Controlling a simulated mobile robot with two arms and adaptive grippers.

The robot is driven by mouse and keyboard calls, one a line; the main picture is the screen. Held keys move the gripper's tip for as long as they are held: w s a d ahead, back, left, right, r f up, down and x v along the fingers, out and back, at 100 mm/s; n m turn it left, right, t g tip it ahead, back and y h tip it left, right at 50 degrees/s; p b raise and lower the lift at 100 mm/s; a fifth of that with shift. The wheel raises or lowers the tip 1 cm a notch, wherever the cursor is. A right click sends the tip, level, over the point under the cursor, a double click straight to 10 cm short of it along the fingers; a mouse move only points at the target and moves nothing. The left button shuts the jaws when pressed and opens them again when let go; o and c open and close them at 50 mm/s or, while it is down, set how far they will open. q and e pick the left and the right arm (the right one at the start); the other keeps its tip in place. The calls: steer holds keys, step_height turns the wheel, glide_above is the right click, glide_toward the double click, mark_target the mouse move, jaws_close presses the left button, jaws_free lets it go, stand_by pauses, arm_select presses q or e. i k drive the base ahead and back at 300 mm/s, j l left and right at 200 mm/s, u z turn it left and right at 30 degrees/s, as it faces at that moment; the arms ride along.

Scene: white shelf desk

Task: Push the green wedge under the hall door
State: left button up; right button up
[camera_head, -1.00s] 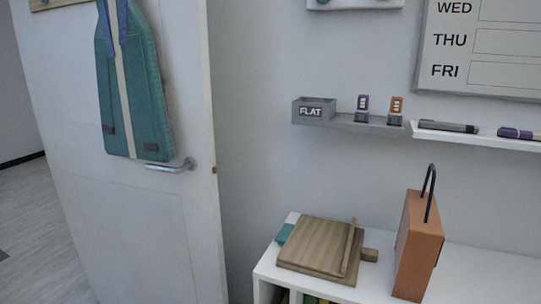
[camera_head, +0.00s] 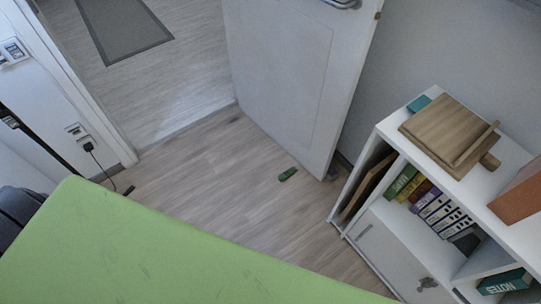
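The green wedge (camera_head: 287,174) lies on the wooden floor, just in front of the lower edge of the white hall door (camera_head: 290,75), near the door's free corner. A small strip of floor seems to show between wedge and door; I cannot tell whether they touch. The door stands open into the room, with its metal handle (camera_head: 341,3) at the top edge of the view. Neither of my grippers is in view.
A white shelf unit (camera_head: 401,135) with binders and a wooden board (camera_head: 447,130) on top stands right of the door. A large green surface (camera_head: 150,255) fills the lower left. Floor (camera_head: 215,170) around the wedge is clear. A cable and plug (camera_head: 90,148) are at left.

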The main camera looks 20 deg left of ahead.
mark_target(284, 177)
steer(key=u, duration=0.45)
steer(key=z, duration=0.65)
steer(key=i+j+z, duration=0.1)
steer(key=j+z, duration=1.55)
steer(key=z, duration=0.15)
